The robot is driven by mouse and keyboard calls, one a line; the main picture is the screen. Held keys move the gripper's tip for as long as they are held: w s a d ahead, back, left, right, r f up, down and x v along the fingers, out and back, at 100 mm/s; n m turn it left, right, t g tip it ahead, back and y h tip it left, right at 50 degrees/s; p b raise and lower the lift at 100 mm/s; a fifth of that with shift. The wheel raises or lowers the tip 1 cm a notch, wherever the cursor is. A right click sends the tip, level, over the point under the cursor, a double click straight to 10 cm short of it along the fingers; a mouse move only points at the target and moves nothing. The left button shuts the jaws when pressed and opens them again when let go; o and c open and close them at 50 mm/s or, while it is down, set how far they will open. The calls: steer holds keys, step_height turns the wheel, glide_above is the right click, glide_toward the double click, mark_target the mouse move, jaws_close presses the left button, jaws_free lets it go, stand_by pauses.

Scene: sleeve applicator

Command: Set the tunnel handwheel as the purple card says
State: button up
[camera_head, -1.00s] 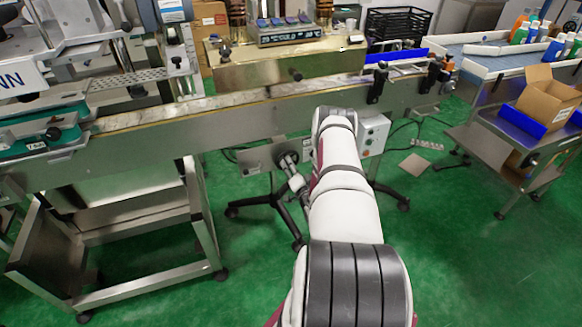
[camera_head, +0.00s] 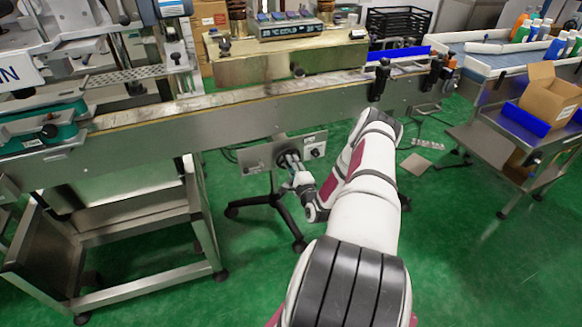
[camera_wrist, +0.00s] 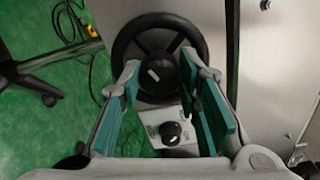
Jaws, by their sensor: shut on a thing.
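The black handwheel (camera_wrist: 160,19) fills the upper middle of the wrist view, with spokes and a round hub bearing a white mark. My gripper (camera_wrist: 160,72) has its two teal-padded fingers on either side of that hub and is shut on it. Below the hub a smaller black knob (camera_wrist: 170,132) sits on a pale plate with printed marks. In the head view my gripper (camera_head: 290,163) reaches the metal panel (camera_head: 256,158) under the conveyor and hides most of the wheel. I cannot make out a purple card.
The conveyor (camera_head: 230,115) runs above the panel, with a brass-coloured housing (camera_head: 250,73) and display unit (camera_head: 290,30) behind it. A wheeled stand leg (camera_head: 250,204) is below. A steel frame (camera_head: 150,205) stands left, a cart with a cardboard box (camera_head: 550,97) right.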

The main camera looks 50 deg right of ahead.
steer(key=shift+m+b, duration=0.3)
steer(key=shift+m, duration=0.7)
steer(key=shift+a, duration=0.1)
steer(key=o, duration=1.1)
steer(key=shift+o, duration=0.2)
steer(key=v, duration=1.2)
